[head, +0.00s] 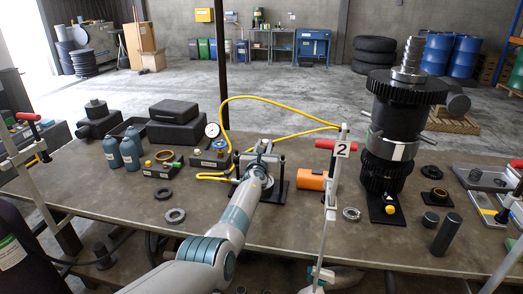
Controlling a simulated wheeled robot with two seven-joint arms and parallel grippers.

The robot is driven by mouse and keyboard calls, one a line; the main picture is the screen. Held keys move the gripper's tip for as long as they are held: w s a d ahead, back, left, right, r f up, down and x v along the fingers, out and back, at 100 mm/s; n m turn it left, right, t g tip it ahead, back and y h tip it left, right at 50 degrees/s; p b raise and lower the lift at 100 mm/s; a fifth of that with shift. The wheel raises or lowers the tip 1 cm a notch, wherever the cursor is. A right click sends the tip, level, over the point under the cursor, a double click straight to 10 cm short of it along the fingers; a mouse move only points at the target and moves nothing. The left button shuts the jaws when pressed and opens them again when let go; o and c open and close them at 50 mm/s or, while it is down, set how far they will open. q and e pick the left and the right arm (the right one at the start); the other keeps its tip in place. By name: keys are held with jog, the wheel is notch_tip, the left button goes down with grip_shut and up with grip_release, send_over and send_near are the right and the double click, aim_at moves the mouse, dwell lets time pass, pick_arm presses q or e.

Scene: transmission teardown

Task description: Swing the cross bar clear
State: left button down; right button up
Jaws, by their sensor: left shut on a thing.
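My left arm reaches up from the bottom of the head view to a small black press-like fixture (278,188) at the middle of the bench. My left gripper (259,163) is at the top of this fixture. It is shut on what looks like the grey metal cross bar (262,146); the wrist hides much of the bar and the fingertips. How far the bar is turned is hard to tell. My right gripper does not show.
A yellow hose loops behind the fixture, near a pressure gauge (212,130).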

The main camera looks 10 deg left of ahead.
pick_arm(q)
jog(key=shift+w+a+r+n+y, duration=0.1)
jog(key=shift+w+a+n+y, duration=0.35)
jog(key=shift+y, duration=0.35)
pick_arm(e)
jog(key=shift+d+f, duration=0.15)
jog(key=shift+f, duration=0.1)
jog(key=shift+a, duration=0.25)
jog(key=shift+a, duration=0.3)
pick_arm(q)
jog(key=c, duration=1.5)
grip_release()
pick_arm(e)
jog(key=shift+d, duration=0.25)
pick_arm(q)
jog(key=shift+s+d+p, duration=0.1)
jog(key=shift+s+p, duration=0.2)
jog(key=shift+p, duration=0.3)
jog(key=s+p, duration=0.5)
jog(key=shift+d, duration=0.4)
jog(key=shift+s+d+p, duration=0.1)
jog(key=shift+s+p, duration=0.5)
jog(key=shift+s, duration=0.25)
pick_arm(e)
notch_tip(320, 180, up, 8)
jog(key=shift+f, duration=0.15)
